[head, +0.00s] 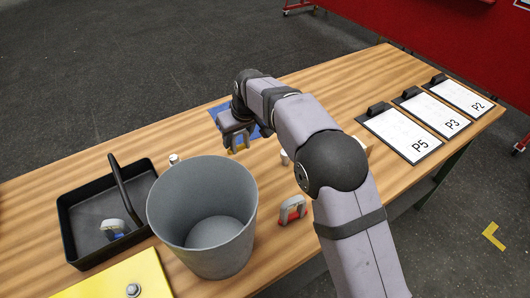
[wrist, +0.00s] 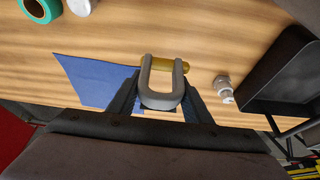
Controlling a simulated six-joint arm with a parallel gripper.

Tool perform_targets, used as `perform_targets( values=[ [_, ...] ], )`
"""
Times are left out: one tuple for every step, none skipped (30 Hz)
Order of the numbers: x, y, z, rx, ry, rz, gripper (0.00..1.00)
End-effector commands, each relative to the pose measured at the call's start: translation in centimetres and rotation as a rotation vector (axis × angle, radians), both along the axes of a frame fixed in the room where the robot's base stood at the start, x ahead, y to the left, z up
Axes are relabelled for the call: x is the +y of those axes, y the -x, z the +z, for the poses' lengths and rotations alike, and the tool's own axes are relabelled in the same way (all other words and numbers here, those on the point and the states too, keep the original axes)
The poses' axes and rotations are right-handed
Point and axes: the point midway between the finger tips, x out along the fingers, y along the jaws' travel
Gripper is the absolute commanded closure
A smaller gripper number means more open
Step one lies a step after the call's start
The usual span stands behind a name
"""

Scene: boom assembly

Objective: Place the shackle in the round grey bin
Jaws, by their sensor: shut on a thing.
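My gripper (head: 238,133) is over the far side of the table, behind the bin in the head view. In the wrist view my gripper (wrist: 163,98) is shut on a grey U-shaped shackle with a yellow pin (wrist: 163,85). That shackle also shows, partly hidden by my gripper, in the head view (head: 238,147). I cannot tell how far it is above the table. The round grey bin (head: 200,192) stands open and looks empty in the head view, nearer than my gripper. It is not seen in the wrist view.
A black handled tray (head: 75,230) holds a blue-pinned shackle (head: 115,228). A red-pinned shackle (head: 292,210) stands right of the bin. A blue sheet (wrist: 95,78) lies by my gripper. A small metal part (wrist: 222,83) and green roll (wrist: 42,10) are near. Panels (head: 405,135) lie right.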

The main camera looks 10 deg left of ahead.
Motion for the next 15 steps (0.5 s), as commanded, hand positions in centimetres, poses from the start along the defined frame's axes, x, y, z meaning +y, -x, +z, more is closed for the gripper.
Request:
perform_targets(
  values=[
    [0.0, 0.0, -0.1, -0.001, -0.001, 0.0, 0.85],
    [0.0, 0.0, -0.3, 0.0, 0.0, 0.0, 0.85],
    [0.0, 0.0, -0.6, 0.0, 0.0, 0.0, 0.85],
    [0.0, 0.0, -1.0, 0.001, 0.001, 0.0, 0.85],
    [-0.1, 0.0, -1.4, 0.002, 0.002, -0.001, 0.85],
    [-0.1, 0.0, -2.0, 0.002, 0.002, -0.001, 0.85],
    [-0.1, 0.1, -2.5, 0.003, 0.003, -0.001, 0.85],
    [-0.1, 0.0, -3.0, 0.002, 0.002, -0.001, 0.85],
    [-0.1, 0.0, -3.6, 0.002, 0.002, -0.001, 0.85],
    [-0.1, 0.0, -4.1, 0.002, 0.002, -0.001, 0.85],
    [-0.1, 0.0, -4.5, 0.002, 0.001, -0.002, 0.85],
    [-0.1, 0.0, -5.0, 0.002, 0.001, -0.002, 0.85],
    [-0.1, 0.0, -5.3, 0.001, 0.0, -0.002, 0.85],
    [-0.1, 0.0, -5.5, 0.001, -0.001, -0.002, 0.85],
    [0.0, 0.0, -5.8, 0.0, -0.001, -0.002, 0.85]
  ],
)
